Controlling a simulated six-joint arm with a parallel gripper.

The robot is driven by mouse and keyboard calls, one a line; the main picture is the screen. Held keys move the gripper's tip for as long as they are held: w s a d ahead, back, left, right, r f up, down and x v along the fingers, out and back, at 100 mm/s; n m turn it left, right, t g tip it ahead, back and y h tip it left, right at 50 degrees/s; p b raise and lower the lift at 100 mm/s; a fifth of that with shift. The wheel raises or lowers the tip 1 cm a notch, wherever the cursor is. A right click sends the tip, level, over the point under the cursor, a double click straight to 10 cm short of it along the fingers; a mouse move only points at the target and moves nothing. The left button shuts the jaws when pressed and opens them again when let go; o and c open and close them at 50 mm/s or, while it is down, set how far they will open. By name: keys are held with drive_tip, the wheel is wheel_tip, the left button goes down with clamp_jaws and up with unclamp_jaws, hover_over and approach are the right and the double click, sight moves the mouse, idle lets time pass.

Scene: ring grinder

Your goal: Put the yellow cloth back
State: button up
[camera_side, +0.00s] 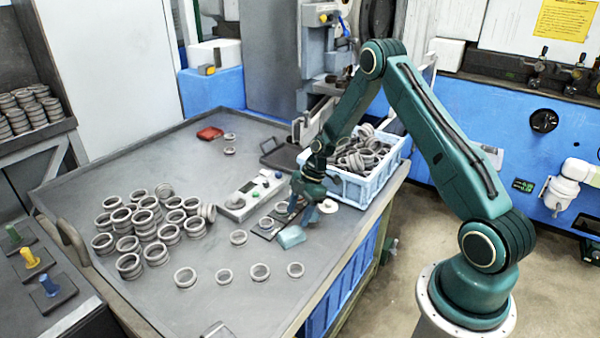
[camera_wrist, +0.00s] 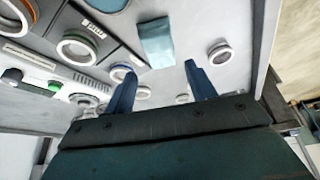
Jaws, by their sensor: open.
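I see no yellow cloth in either view. A folded teal cloth (camera_side: 291,237) lies on the grey table (camera_side: 200,325) near its right edge. It also shows in the wrist view (camera_wrist: 156,43), ahead of my fingertips. My gripper (camera_side: 313,208) is just above and behind the teal cloth, pointing down. In the wrist view my two blue fingers (camera_wrist: 160,85) are spread apart with nothing between them. A red folded piece (camera_side: 209,133), perhaps a cloth, lies at the table's back.
A blue crate (camera_side: 335,188) full of metal rings stands close behind my gripper. A control box (camera_side: 250,195) and dark ring tray (camera_side: 265,232) are to the left. Many loose rings (camera_side: 130,265) cover the table's left. Coloured pegs (camera_side: 48,285) stand at far left.

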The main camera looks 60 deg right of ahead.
drive_tip(key=shift+v, duration=2.35)
drive_tip(key=shift+r, duration=0.1)
drive_tip(key=s+a+r+m+t+h, duration=0.1)
drive_tip(key=s+a+r+m, duration=0.3)
drive_tip(key=r, duration=0.7)
drive_tip(key=s+a+r+m+h, duration=0.2)
drive_tip(key=s+a+r, duration=0.3)
drive_tip(key=r, duration=0.6)
drive_tip(key=s+a+r+m+t, duration=0.1)
drive_tip(key=s+a+r+m, duration=0.2)
drive_tip(key=s, duration=0.6)
drive_tip(key=s+a+r+m+t+h, duration=0.1)
drive_tip(key=s+a+r+m, duration=0.2)
drive_tip(key=s, duration=0.6)
drive_tip(key=shift+a+r+m+t, duration=0.2)
drive_tip(key=shift+r+m+t, duration=0.2)
drive_tip(key=shift+r+m, duration=0.35)
